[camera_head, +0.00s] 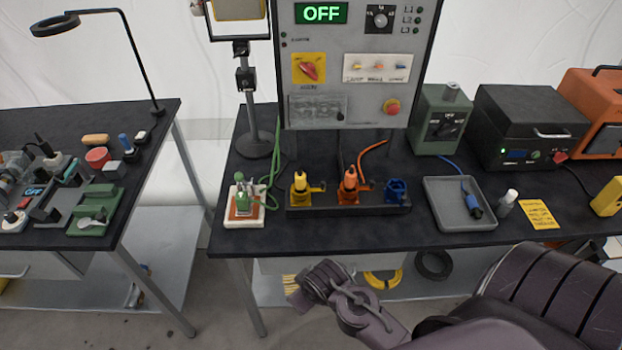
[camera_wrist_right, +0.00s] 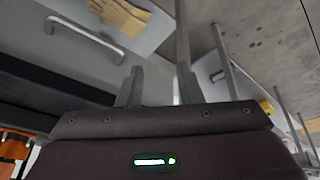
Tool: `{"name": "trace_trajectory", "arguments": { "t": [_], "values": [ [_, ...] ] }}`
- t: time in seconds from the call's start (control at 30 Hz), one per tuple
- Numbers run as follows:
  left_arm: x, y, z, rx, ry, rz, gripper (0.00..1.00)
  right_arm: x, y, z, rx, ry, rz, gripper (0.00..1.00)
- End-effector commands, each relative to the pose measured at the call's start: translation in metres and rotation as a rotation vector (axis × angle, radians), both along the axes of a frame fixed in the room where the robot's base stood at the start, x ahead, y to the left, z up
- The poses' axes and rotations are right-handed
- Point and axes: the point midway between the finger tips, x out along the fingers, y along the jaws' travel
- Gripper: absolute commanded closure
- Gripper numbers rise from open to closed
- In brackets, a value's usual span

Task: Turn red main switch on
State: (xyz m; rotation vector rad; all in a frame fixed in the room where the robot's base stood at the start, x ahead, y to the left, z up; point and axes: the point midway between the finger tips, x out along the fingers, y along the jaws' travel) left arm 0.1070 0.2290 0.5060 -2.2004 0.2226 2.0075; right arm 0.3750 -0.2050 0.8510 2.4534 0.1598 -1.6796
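The red main switch (camera_head: 309,68) is a red rotary knob on a yellow square plate, on the grey control panel (camera_head: 350,118) at the back of the table. Its knob sits slanted. The panel's display (camera_head: 321,13) reads OFF in green. My right gripper (camera_head: 305,287) is low in front of the table's front edge, well below and apart from the switch. In the right wrist view its two fingers (camera_wrist_right: 158,88) stand apart with nothing between them. My left gripper is not in view.
A red push button (camera_head: 391,106) is lower right on the panel. Before the panel stand a rack of coloured plugs (camera_head: 345,210), a white-based green device (camera_head: 244,207) and a grey tray (camera_head: 458,226). A lamp stand (camera_head: 258,147) is left of the panel. Gloves (camera_wrist_right: 122,17) lie below the tabletop.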

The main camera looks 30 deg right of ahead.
Motion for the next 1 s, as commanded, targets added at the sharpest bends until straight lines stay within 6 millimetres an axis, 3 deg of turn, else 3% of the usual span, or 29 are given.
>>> {"name": "trace_trajectory", "arguments": {
  "t": [0.03,0.1,0.47,0.7,0.83,1.0],
  "values": [
    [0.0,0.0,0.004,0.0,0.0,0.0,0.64,0.015,-0.005,0.027,-0.012,-0.058,0.005,0.67],
    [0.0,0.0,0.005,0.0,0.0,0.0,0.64,0.035,-0.015,0.054,-0.032,-0.139,0.013,0.67],
    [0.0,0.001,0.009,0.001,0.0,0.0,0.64,0.16,-0.086,0.156,-0.244,-0.659,0.064,0.67],
    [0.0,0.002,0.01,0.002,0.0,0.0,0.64,0.235,-0.164,0.24,-0.534,-1.059,0.088,0.67],
    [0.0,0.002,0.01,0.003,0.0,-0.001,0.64,0.254,-0.198,0.281,-0.692,-1.225,0.097,0.67],
    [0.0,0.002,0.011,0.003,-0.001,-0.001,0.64,0.26,-0.217,0.306,-0.789,-1.315,0.101,0.67]
  ]
}}
